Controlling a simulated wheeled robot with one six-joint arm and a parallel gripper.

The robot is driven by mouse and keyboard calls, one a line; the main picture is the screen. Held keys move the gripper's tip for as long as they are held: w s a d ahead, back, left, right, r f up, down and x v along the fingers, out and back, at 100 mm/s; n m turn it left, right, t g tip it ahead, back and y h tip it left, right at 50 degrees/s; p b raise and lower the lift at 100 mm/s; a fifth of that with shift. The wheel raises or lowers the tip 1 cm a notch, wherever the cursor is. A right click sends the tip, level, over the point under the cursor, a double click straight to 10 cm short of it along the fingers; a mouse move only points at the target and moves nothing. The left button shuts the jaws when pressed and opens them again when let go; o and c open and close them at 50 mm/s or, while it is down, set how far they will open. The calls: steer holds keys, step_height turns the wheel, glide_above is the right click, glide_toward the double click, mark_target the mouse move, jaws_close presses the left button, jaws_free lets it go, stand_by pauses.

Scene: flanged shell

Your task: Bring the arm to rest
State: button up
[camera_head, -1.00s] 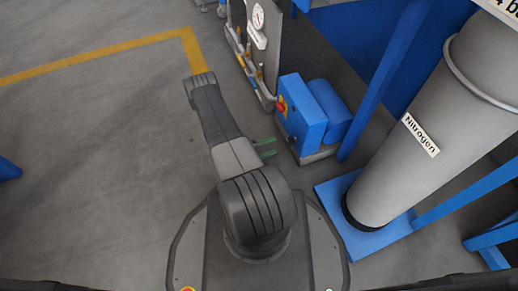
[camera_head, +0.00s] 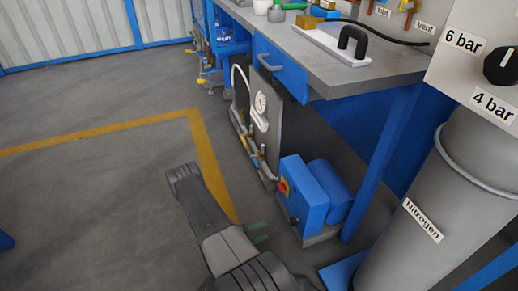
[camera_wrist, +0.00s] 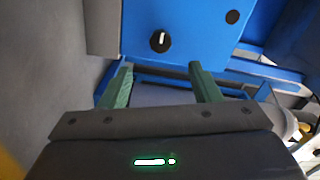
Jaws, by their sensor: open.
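My arm shows low in the head view, bent, with its dark grey elbow pointing up the picture. The blue box with a black knob (camera_wrist: 160,41) lies beyond the fingertips in that view.
A grey workbench (camera_head: 350,78) with a black handle on top stands at the upper right. A gauge panel (camera_head: 262,115) stands under it. A grey nitrogen cylinder (camera_head: 440,200) is at the right. The floor (camera_head: 90,210) to the left is clear, with a yellow line (camera_head: 100,130).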

mark_target(290, 222)
steer(key=shift+d, duration=0.1)
steer(key=b+x, duration=0.3)
steer(key=x, duration=1)
steer(key=shift+w+d, duration=0.15)
steer(key=shift+d, duration=0.15)
steer(key=shift+a, duration=0.1)
steer(key=p+v, duration=0.3)
steer(key=v, duration=1.1)
steer(key=b+x, duration=0.3)
steer(key=x, duration=1)
steer(key=shift+d+f, duration=0.1)
steer(key=shift+d, duration=0.25)
steer(key=shift+w+d, duration=0.2)
steer(key=shift+d, duration=0.1)
steer(key=m, duration=0.5)
steer(key=shift+r+m, duration=0.2)
steer(key=shift+m, duration=0.2)
steer(key=m, duration=0.6)
steer(key=shift+s+r, duration=0.1)
